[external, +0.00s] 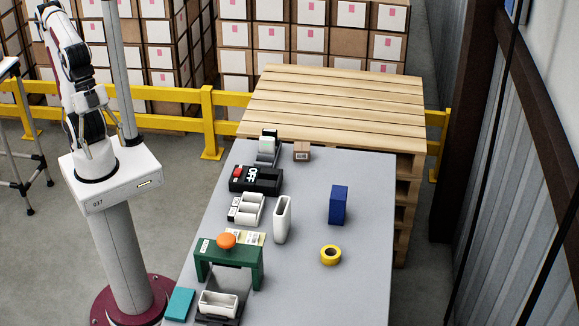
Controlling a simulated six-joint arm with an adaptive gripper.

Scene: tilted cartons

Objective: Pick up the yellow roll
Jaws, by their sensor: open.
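The yellow roll (330,255) lies flat on the grey table (365,290), right of the middle. Its dark centre hole faces up and nothing touches it. My arm stands on its pedestal at the left, folded upward and well away from the roll.
A blue box (339,205) stands behind the roll. A white upright holder (282,220) stands to its left. Further left are a green stand (230,253) with an orange button, a white tray, and a black OFF switch box (256,179). The table right of the roll is clear.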

